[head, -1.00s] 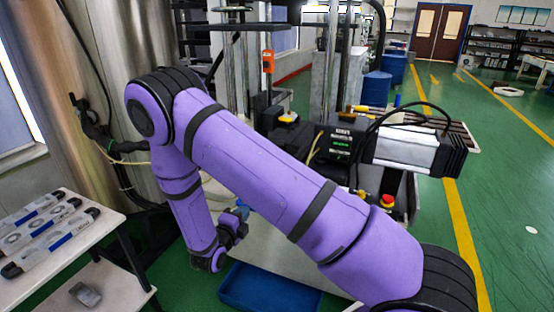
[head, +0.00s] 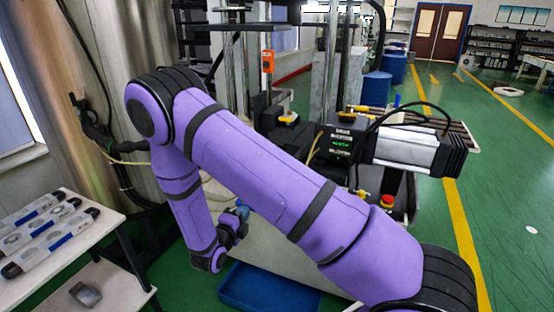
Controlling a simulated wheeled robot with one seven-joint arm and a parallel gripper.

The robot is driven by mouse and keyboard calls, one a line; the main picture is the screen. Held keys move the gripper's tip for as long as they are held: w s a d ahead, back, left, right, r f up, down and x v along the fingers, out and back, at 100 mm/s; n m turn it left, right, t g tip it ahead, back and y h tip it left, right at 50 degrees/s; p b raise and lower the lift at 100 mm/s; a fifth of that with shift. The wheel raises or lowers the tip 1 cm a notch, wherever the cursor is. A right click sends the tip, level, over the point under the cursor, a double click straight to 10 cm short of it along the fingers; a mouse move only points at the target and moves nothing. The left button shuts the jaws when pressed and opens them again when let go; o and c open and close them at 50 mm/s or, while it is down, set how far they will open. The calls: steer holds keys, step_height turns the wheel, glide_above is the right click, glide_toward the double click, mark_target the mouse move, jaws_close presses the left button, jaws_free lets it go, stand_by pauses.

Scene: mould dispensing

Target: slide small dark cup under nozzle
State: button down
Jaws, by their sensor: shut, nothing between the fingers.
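My gripper (head: 241,214) is at the end of my purple arm, low in the centre-left of the head view, beside the pale front of the machine. It is small and partly hidden by my wrist; it is shut, and I see nothing held in it. The small dark cup cannot be made out in this view. The nozzle cannot be made out either; my arm covers much of the machine's front.
A blue tray (head: 232,300) lies low by the machine. A white rack (head: 118,232) at left holds several long moulds, with a grey block (head: 86,294) on its lower shelf. A large steel tank (head: 112,60) stands behind. Green floor (head: 510,190) is open at right.

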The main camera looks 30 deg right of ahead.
steer(key=shift+d, duration=0.1)
steer(key=shift+x, duration=5.75)
steer(key=v, duration=0.7)
